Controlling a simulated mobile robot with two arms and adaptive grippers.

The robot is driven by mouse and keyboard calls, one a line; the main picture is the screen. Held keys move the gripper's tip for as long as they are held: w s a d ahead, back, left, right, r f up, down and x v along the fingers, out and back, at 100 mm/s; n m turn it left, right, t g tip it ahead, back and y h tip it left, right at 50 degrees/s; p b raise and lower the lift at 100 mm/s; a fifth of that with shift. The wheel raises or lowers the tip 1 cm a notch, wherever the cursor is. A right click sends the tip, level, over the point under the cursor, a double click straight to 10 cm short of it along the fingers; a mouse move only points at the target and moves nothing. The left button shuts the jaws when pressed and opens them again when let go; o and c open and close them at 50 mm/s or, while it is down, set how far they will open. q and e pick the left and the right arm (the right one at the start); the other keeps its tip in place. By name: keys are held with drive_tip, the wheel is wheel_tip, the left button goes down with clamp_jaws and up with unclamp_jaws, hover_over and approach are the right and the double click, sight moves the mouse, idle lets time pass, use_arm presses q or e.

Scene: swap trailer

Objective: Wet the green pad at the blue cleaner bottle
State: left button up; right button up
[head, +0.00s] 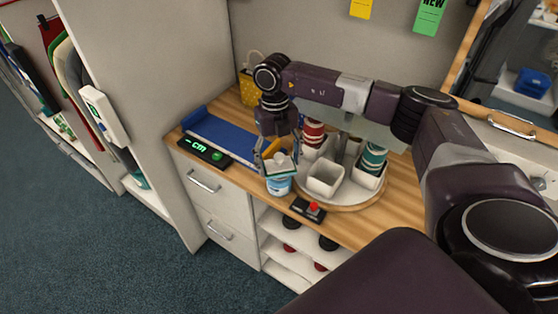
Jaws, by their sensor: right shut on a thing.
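My right gripper (278,155) points down over the counter and is shut on a small pale greenish block, which I take to be the green pad (281,165). The pad is directly above the blue and white cleaner bottle (279,186) and hides its top. I cannot tell whether pad and bottle touch. The bottle appears upright near the counter's front edge. My left gripper is not in view.
A round tray (348,205) with white cups (325,178) and striped cans stands right of the bottle. A red-knobbed black box (308,209) is in front. A blue mat (224,136) and a black display (205,151) lie left. Open shelves are below.

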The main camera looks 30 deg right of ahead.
sight(276, 159)
drive_tip(key=shift+r+p, duration=2.05)
drive_tip(key=shift+r, duration=1.35)
drive_tip(key=a+n+b, duration=0.1)
drive_tip(key=n, duration=0.1)
drive_tip(key=shift+a+n, duration=0.1)
drive_tip(key=shift+n, duration=0.2)
drive_tip(key=s+a+r+n+t+b, duration=0.1)
drive_tip(key=a+n, duration=0.3)
drive_tip(key=n, duration=0.8)
drive_tip(key=s+a+n+t+b, duration=0.1)
drive_tip(key=s+a+n+b, duration=0.2)
drive_tip(key=n, duration=0.8)
drive_tip(key=s+a+r+n+b, duration=0.1)
drive_tip(key=a+n, duration=0.4)
drive_tip(key=n, duration=0.7)
drive_tip(key=s+b, duration=0.1)
drive_tip(key=b, duration=0.1)
drive_tip(key=shift+s+r+n+t+b, duration=0.3)
drive_tip(key=shift+s+r+t+b, duration=0.05)
drive_tip(key=shift+s+t, duration=0.05)
